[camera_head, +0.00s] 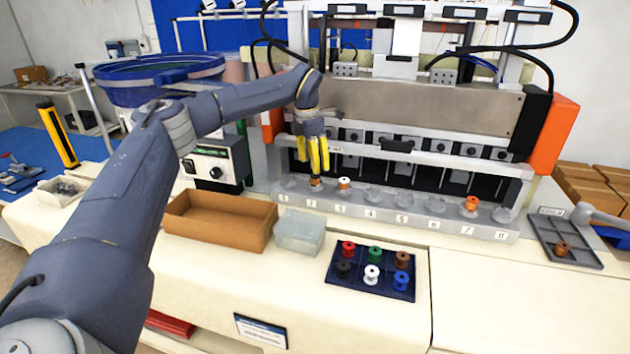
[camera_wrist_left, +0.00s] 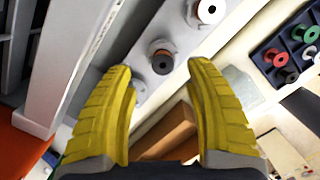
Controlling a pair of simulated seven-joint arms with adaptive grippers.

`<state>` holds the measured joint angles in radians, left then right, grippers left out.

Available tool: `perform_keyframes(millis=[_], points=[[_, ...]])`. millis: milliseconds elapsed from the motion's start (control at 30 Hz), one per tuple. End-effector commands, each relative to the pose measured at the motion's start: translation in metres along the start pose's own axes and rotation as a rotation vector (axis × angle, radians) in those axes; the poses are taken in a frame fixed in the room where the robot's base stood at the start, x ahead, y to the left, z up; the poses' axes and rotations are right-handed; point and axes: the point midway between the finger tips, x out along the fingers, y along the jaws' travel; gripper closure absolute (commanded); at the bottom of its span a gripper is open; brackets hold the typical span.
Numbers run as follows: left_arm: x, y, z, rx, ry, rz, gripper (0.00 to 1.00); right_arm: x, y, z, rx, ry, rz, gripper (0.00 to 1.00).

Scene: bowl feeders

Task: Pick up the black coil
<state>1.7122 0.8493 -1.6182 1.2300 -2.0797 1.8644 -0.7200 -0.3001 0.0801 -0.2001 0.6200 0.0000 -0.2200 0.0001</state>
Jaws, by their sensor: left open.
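The black coil (camera_head: 343,269) sits upright in the front left compartment of a dark blue tray (camera_head: 388,291). It shares the tray with red, green, brown, white and blue coils. In the left wrist view the black coil (camera_wrist_left: 291,76) shows at the right edge. My left gripper (camera_head: 315,172) has yellow fingers and is over the left end of the numbered rail, far from the tray. In the left wrist view its fingers (camera_wrist_left: 160,85) are spread and hold nothing. My right gripper is not seen.
A brown box (camera_head: 218,222) and a clear container (camera_head: 299,232) stand left of the tray. A grey tray (camera_head: 575,240) is at right. The machine rises behind the rail.

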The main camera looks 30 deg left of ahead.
Motion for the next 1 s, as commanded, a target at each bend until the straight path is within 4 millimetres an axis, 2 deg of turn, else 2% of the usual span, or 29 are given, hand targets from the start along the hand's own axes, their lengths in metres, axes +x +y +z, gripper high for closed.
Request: perform_keyframes(millis=[167, 533, 833, 1000], points=[[0.008, -0.001, -0.001, 0.001, 0.000, 0.000, 0.46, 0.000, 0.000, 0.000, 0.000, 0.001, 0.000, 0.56], [0.049, -0.004, -0.004, 0.001, 0.001, 0.000, 0.46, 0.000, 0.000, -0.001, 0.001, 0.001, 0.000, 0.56], [0.052, -0.003, -0.004, 0.001, 0.000, 0.000, 0.47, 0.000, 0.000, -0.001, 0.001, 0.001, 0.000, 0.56], [0.052, -0.003, -0.004, 0.001, 0.000, 0.000, 0.66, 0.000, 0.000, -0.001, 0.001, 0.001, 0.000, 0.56]])
